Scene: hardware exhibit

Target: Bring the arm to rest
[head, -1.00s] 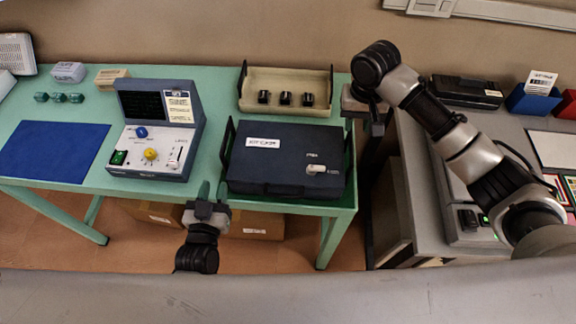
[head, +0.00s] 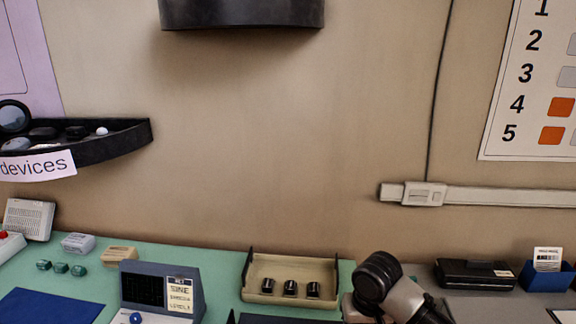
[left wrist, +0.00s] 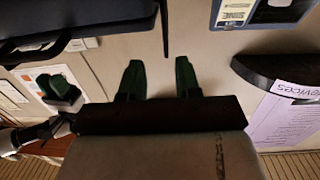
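My left gripper (left wrist: 160,82) shows in the left wrist view. Its two green fingers stand apart with nothing between them, so it is open and empty. It is outside the head view. A green-fingered gripper at the left of the left wrist view, on an arm from the lower left, looks like my right gripper (left wrist: 58,88). Its fingers are too small to judge the gap. In the head view only a dark joint and pale link of my right arm (head: 392,290) show at the bottom, right of centre.
The green table (head: 222,262) holds a beige tray (head: 262,267) with black knobs and a blue-grey instrument (head: 150,268). A dark wall shelf (head: 120,138) labelled "devices" juts out at left. A black case (head: 470,272) and blue bin (head: 545,280) stand at right.

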